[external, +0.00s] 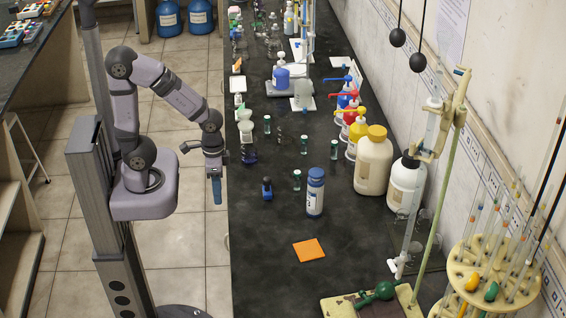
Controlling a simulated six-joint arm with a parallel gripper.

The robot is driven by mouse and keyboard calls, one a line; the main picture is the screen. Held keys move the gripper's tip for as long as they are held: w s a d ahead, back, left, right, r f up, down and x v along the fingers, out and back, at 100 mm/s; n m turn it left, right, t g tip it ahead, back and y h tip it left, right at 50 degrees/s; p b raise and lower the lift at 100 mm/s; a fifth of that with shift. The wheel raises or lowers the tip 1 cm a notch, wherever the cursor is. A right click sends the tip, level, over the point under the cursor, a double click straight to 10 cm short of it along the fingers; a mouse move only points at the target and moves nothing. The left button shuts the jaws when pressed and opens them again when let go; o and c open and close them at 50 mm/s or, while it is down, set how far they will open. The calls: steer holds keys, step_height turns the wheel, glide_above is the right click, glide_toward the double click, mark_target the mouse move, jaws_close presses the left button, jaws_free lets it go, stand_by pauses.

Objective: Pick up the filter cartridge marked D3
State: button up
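Several small cylinders with green ends and pale labels stand on the dark bench and may be filter cartridges. One is near the front (297,180), one behind it (304,145), and one to the right (333,150). Their markings are too small to read, so I cannot tell which is D3. My gripper (217,192) points down beside the bench's left edge, apart from the cylinders and to their left. Its blue fingers look close together from this side, and the gap between them cannot be made out.
A blue bottle (315,192) stands right of the front cylinder, and a small dark-blue item (267,188) to its left. An orange square (309,250) lies on clear bench. Large jugs (373,160), pump bottles and a burette stand (440,180) line the right side.

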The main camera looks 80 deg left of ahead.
steer(key=o, duration=0.6)
